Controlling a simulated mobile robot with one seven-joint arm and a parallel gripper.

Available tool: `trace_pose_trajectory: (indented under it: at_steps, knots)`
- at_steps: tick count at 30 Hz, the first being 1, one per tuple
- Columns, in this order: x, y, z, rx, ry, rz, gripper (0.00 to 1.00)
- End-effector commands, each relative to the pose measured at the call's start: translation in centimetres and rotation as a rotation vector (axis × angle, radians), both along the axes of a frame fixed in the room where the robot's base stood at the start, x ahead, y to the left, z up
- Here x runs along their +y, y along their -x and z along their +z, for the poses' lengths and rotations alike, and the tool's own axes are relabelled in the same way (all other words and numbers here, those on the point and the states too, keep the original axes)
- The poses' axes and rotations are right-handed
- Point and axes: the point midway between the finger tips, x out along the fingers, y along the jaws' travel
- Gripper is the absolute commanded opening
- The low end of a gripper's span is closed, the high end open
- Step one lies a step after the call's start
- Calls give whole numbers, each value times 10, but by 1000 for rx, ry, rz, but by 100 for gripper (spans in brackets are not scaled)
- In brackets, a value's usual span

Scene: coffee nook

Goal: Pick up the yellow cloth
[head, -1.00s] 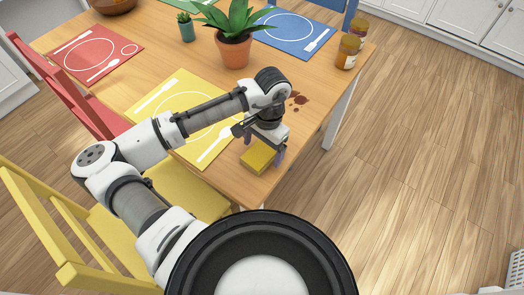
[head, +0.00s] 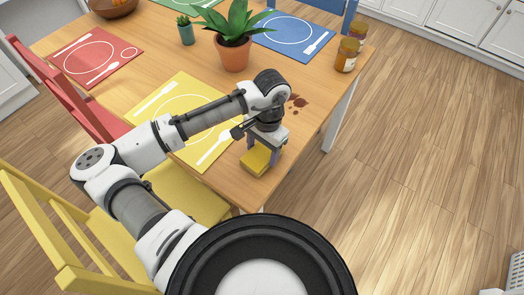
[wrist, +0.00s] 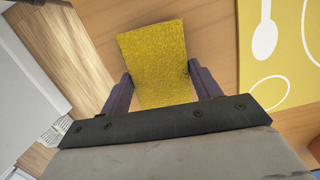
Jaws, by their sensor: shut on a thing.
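The yellow cloth (head: 256,160) is a small folded block near the table's front corner. It also shows in the wrist view (wrist: 153,55), where its textured face fills the space between my two fingers. My gripper (head: 262,152) is shut on it, with one finger against each side; in the wrist view the gripper (wrist: 160,88) shows a dark finger at left and at right. I cannot tell whether the cloth is touching the table or slightly above it.
A yellow placemat (head: 185,92) lies left of the cloth. A dark stain (head: 299,101) is on the table (head: 320,75) behind my gripper. A potted plant (head: 233,52) and two jars (head: 347,54) stand farther back. Yellow and red chairs (head: 28,215) (head: 75,95) flank the left side.

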Motion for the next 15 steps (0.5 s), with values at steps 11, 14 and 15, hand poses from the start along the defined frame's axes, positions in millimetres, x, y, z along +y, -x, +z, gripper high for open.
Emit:
trace_pose_trajectory:
  at_steps: [11, 14, 15]
  knots:
    - [0, -1, 81, -6, 1, -3, 41]
    - [0, -1, 112, -5, -1, -3, 41]
    - [1, -1, 124, -6, -4, -1, 41]
